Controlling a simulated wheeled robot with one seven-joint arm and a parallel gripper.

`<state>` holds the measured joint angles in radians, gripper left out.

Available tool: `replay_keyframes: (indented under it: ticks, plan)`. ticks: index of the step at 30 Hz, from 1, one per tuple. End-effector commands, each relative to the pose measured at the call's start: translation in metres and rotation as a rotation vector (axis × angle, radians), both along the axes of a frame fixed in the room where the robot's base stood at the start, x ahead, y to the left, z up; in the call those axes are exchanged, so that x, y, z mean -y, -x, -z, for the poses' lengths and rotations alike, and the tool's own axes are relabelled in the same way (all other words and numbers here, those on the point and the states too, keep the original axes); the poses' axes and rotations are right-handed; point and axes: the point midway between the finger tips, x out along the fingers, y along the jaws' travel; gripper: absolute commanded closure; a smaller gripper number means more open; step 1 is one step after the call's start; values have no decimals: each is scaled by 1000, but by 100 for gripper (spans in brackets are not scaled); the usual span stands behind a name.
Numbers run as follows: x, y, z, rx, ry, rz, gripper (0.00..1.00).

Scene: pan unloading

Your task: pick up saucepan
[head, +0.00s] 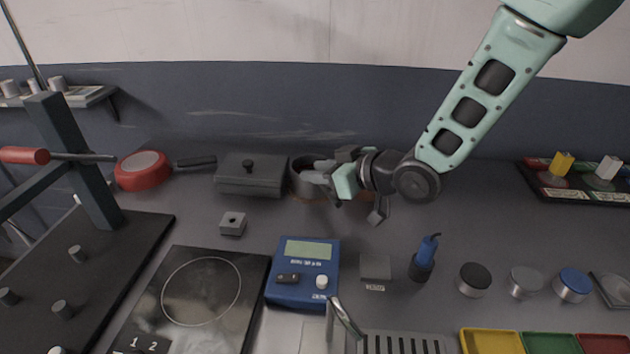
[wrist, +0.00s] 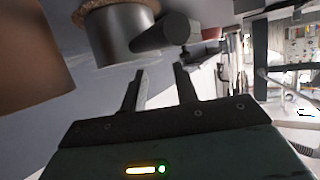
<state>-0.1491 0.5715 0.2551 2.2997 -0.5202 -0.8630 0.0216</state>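The saucepan (head: 302,183) is a metal pot at the back of the counter, partly hidden behind my gripper. It stands on a cork mat (head: 297,198). In the wrist view the saucepan (wrist: 125,38) shows as a grey metal cylinder against the cork mat (wrist: 92,14), with a thick dark handle (wrist: 165,35) pointing towards my fingers. My gripper (wrist: 160,75) is open, with two dark fingers apart and nothing between them. The handle end lies just beyond the fingertips. In the head view my gripper (head: 330,178) is at the saucepan's right side.
A grey lidded box (head: 250,178) stands left of the saucepan, and a red pan (head: 142,172) further left.

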Motion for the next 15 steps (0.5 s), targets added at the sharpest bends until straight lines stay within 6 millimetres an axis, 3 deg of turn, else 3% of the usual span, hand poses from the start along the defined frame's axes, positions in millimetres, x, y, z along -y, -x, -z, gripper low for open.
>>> replay_keyframes:
  ticks: [15]
  plan:
    - [-33, -31, 27, -1, 1, -1, 70]
